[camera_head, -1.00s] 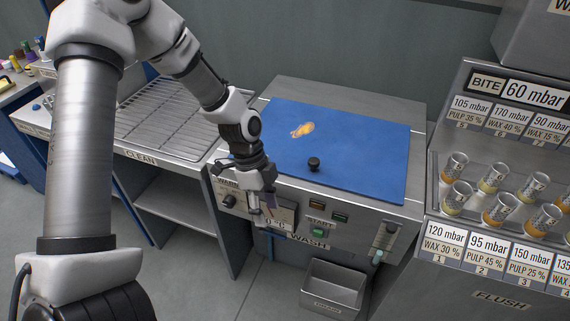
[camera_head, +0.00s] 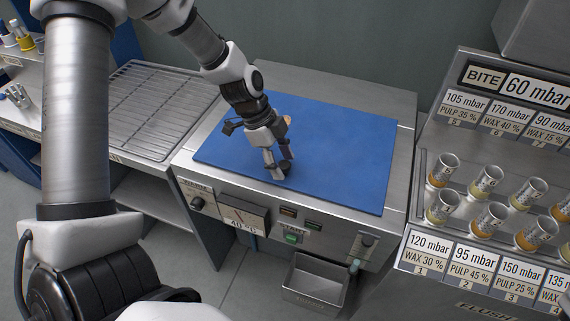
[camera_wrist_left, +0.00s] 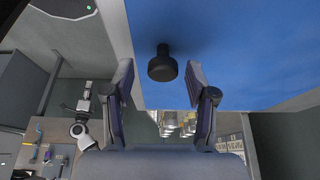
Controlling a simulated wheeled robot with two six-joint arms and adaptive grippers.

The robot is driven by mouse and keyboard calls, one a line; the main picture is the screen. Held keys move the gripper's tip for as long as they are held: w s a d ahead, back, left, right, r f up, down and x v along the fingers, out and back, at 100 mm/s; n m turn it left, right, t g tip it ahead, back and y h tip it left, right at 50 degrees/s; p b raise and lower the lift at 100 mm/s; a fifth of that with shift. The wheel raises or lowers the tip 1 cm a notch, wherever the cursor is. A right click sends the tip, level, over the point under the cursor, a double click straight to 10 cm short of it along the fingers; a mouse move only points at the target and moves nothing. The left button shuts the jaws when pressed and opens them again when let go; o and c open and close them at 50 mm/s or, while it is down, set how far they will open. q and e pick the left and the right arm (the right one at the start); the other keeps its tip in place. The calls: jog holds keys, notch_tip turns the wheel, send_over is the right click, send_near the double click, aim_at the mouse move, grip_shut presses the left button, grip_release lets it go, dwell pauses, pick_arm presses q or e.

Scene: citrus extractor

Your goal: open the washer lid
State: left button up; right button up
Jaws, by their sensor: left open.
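The washer lid (camera_head: 340,160) is a flat blue panel, lying closed on top of the steel washer. Its black round knob is hidden behind my left gripper in the head view, but shows in the left wrist view (camera_wrist_left: 162,66). My left gripper (camera_head: 279,173) is over the front part of the lid, pointing down at the knob. In the left wrist view the fingers (camera_wrist_left: 162,90) are spread apart, and the knob appears just beyond the gap between them. I cannot tell whether they touch it. My right gripper is not in view.
The washer front carries a WARM dial (camera_head: 197,203), a temperature display and a green START button (camera_head: 291,238). A wire rack (camera_head: 140,108) stands to the left. A rack of sample cups (camera_head: 485,180) stands close on the right. A wall is behind.

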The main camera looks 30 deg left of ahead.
pick_arm(q)
jog(key=shift+w+d+f, duration=0.15)
jog(key=shift+w+f, duration=0.1)
jog(key=shift+f, duration=0.25)
jog(key=shift+w+d+f, duration=0.1)
jog(key=shift+w+f, duration=0.1)
jog(key=shift+f, duration=0.25)
jog(key=shift+s+r, duration=0.2)
jog(key=shift+s, duration=0.15)
jog(key=c, duration=0.4)
grip_shut()
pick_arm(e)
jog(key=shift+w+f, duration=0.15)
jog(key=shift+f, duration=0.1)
